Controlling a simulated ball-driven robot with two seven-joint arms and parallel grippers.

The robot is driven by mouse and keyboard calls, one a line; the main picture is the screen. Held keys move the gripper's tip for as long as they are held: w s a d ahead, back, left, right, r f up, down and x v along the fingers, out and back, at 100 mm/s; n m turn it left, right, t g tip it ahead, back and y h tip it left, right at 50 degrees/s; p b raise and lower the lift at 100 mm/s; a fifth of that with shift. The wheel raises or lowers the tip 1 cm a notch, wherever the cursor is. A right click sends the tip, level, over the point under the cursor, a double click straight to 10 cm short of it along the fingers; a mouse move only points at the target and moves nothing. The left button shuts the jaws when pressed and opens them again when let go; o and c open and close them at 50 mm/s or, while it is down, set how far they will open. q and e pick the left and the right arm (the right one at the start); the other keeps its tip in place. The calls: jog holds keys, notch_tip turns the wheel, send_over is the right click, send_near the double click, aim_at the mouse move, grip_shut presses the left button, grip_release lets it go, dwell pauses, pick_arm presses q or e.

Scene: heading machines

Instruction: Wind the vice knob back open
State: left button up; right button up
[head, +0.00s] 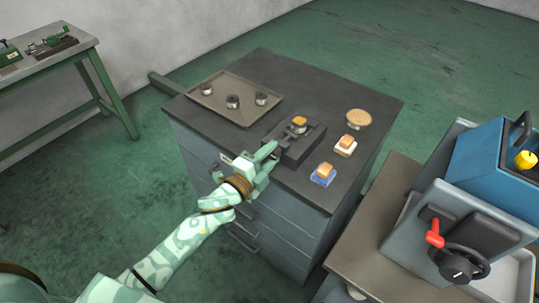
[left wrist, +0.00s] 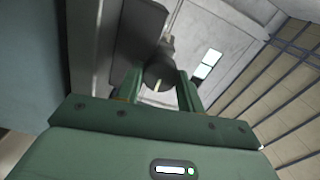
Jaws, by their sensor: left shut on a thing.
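The dark vice (head: 308,146) sits near the front edge of the grey cabinet top in the head view. A small part with a yellow-orange top (head: 299,121) stands at the vice's jaws. My left gripper (head: 268,157) reaches the vice's near-left end and hides the knob there. In the left wrist view, its two green fingers (left wrist: 159,88) are shut on the dark round vice knob (left wrist: 160,70), one finger on each side. The vice body (left wrist: 138,38) shows behind the knob. My right gripper is in neither view.
A machine with a red lever (head: 434,234) stands at right.

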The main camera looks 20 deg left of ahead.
pick_arm(q)
jog(key=o, duration=1)
jog(key=v, duration=1.6)
jog(key=shift+s, duration=0.15)
